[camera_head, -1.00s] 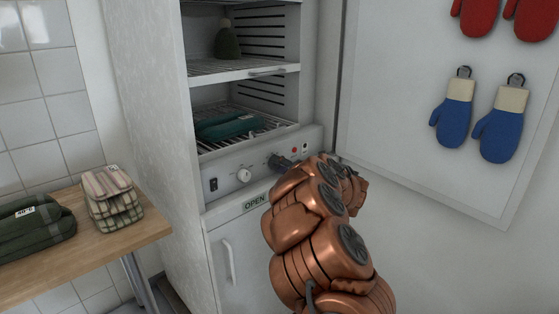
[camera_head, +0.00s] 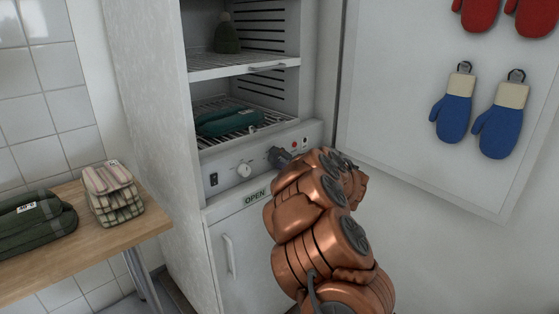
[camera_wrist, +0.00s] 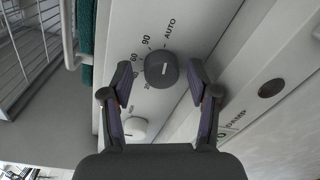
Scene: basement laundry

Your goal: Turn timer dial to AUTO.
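The dark round timer dial (camera_wrist: 162,69) sits on the white control panel in the wrist view, with a short white mark on its face. The mark does not appear to line up with AUTO. My gripper (camera_wrist: 160,80) is open, one finger on each side of the dial, with visible gaps; I see no contact. In the head view my gripper (camera_head: 279,157) is at the panel (camera_head: 225,172) and hides the dial.
A white knob (camera_head: 244,170) and a black switch (camera_head: 214,180) sit left of my gripper on the panel. Above is the open drying cabinet with wire racks (camera_head: 230,66). A wooden table (camera_head: 95,237) stands at left; a board with mitts (camera_head: 420,120) hangs at right.

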